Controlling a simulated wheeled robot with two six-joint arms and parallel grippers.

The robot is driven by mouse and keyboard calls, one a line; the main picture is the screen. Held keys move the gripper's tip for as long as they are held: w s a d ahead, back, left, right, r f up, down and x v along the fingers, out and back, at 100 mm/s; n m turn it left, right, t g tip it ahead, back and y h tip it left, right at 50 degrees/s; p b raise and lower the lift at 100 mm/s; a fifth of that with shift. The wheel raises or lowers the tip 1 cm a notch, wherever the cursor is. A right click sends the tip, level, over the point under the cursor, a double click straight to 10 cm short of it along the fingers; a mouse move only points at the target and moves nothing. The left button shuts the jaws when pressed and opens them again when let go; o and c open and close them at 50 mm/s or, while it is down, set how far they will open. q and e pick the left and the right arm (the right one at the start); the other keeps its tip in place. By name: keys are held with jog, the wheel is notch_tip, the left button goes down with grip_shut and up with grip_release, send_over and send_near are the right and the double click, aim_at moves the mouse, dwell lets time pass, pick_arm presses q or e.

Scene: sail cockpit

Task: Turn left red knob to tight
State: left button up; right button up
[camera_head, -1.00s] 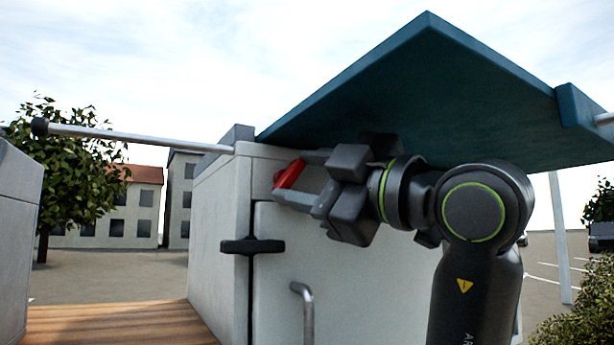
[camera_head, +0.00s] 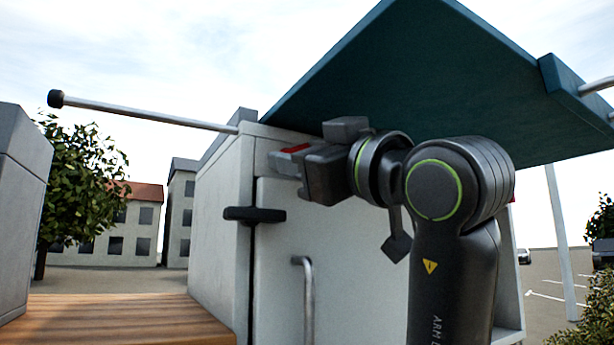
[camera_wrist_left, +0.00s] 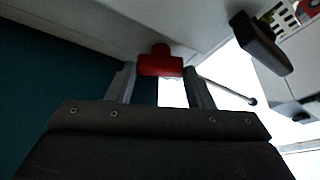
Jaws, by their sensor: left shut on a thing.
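The left red knob (camera_head: 296,148) is on the upper front of the white cabinet, just below the teal panel. My left gripper (camera_head: 288,160) is shut on it and partly hides it in the head view. In the left wrist view the red knob (camera_wrist_left: 160,64) sits between the two fingertips of my left gripper (camera_wrist_left: 158,76), one finger on each side. My right gripper is not in either view.
The teal panel (camera_head: 420,85) overhangs close above my left gripper. A black latch (camera_head: 254,215) and a metal handle (camera_head: 307,290) stick out from the cabinet front below. A metal rod (camera_head: 150,113) extends left from the cabinet top. Wooden decking (camera_head: 130,315) lies at lower left.

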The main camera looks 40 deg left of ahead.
pick_arm(q)
jog(key=m+t+b, duration=0.1)
jog(key=m, duration=0.1)
jog(key=m+t+b, duration=0.2)
jog(key=m, duration=0.1)
jog(key=shift+s+f, duration=0.15)
jog(key=shift+s, duration=0.05)
jog(key=shift+c, duration=0.2)
jog(key=shift+m+t+h+b, duration=0.35)
jog(key=shift+m+b, duration=0.3)
jog(key=shift+m, duration=0.55)
jog(key=shift+r+t, duration=0.2)
jog(key=shift+t, duration=0.05)
jog(key=o, duration=1)
jog(key=shift+a+f, duration=0.1)
jog(key=shift+a, duration=0.05)
jog(key=b+v, duration=0.7)
jog(key=v, duration=1)
jog(key=shift+d, duration=0.3)
